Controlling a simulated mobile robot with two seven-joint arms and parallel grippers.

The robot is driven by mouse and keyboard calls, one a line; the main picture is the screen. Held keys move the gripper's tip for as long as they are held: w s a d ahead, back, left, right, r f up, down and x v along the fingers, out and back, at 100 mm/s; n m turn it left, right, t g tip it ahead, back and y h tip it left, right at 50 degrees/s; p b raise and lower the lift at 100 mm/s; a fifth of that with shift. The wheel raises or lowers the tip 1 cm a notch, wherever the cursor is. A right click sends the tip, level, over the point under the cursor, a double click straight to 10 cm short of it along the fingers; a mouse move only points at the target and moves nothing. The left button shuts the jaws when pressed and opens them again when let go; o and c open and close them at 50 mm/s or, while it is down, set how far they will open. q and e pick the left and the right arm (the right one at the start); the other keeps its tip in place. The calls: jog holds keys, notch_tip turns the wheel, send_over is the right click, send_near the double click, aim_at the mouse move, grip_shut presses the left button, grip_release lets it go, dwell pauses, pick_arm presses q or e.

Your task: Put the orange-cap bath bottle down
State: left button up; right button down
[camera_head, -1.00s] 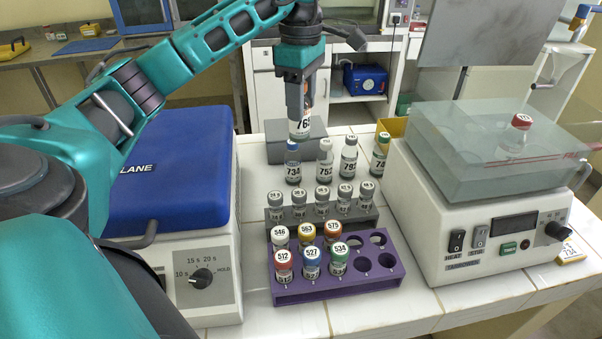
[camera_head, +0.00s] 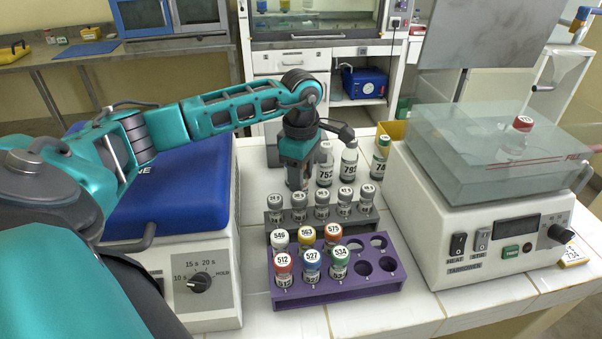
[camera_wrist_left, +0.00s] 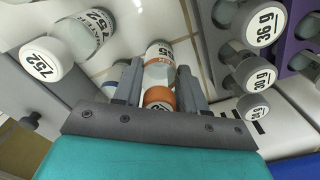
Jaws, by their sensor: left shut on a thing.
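My left gripper (camera_head: 297,183) points down just behind the grey weight rack, left of bottle 752. In the left wrist view the orange-cap bottle (camera_wrist_left: 159,97) sits between the two fingers (camera_wrist_left: 158,88), which are shut on it. Its clear body with a white label runs away from the camera toward the white tiles. In the head view the bottle is hidden by the gripper and rack. I cannot tell whether its base touches the counter. My right gripper is not in view.
Bottle 752 (camera_head: 325,168) and bottle 792 (camera_head: 348,166) stand close right of my gripper. The grey weight rack (camera_head: 370,216) and purple vial rack (camera_head: 345,291) are in front. The blue-lidded machine (camera_head: 190,205) is left; the hotplate with glass bath (camera_head: 490,235) is right.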

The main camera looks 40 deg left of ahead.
pick_arm(q)
jog(key=o, duration=1.1)
notch_tip(320, 180, up, 12)
jog(key=shift+r, duration=0.1)
jog(key=shift+d, duration=0.1)
dwell(0.5)
